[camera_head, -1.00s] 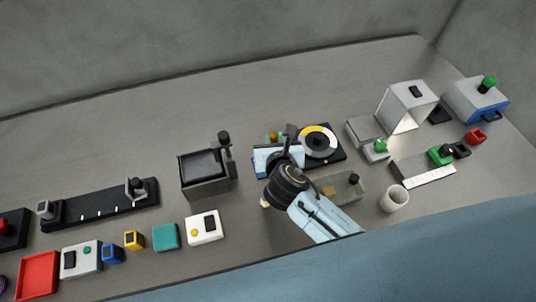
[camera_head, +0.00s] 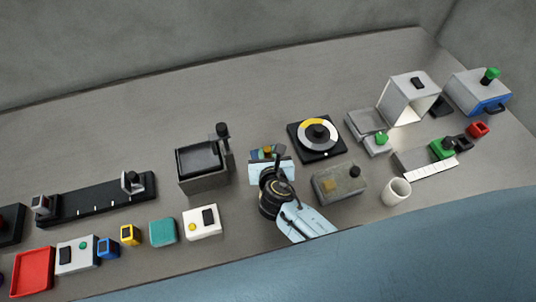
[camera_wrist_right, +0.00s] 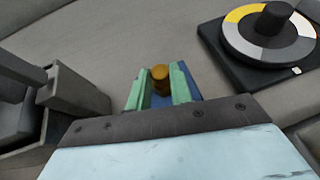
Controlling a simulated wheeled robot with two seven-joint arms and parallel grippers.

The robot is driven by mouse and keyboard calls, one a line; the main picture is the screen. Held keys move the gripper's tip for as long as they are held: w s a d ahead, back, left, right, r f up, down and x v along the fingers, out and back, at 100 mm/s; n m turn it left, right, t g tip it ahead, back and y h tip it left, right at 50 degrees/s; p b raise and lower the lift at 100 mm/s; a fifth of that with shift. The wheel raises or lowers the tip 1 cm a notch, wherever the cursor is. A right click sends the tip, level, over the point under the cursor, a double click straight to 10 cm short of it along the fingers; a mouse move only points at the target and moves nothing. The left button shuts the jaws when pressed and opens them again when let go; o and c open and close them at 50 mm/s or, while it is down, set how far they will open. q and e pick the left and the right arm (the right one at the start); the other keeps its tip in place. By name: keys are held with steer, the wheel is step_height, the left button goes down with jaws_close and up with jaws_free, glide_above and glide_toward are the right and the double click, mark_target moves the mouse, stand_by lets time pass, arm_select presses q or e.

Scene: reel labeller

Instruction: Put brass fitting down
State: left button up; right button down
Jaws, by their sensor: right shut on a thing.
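The brass fitting (camera_wrist_right: 160,76) is a small round orange-brown piece, upright between the green-padded fingers of my right gripper (camera_wrist_right: 158,88) in the right wrist view. In the head view the right gripper (camera_head: 266,154) is shut on the fitting (camera_head: 267,149), over the grey table between the black open-topped box and the dial. The underside of the fitting is hidden, so I cannot tell whether it touches the table. My left gripper is not in view.
The black open-topped box (camera_head: 203,181) stands left of the gripper. The dial on its black base (camera_head: 317,153) is at the right. A grey block with a brass-coloured square (camera_head: 326,197) and a white cup (camera_head: 396,192) are nearer the front. The table behind the gripper is clear.

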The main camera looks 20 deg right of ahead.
steer(key=shift+r, duration=0.1)
steer(key=c, duration=1.7)
jaws_free()
steer(key=shift+f, duration=0.2)
steer(key=o, duration=0.4)
steer(key=shift+o, duration=0.2)
steer(key=shift+r, duration=0.25)
steer(key=p+v, duration=0.1)
steer(key=v, duration=1.1)
steer(key=shift+f, duration=0.1)
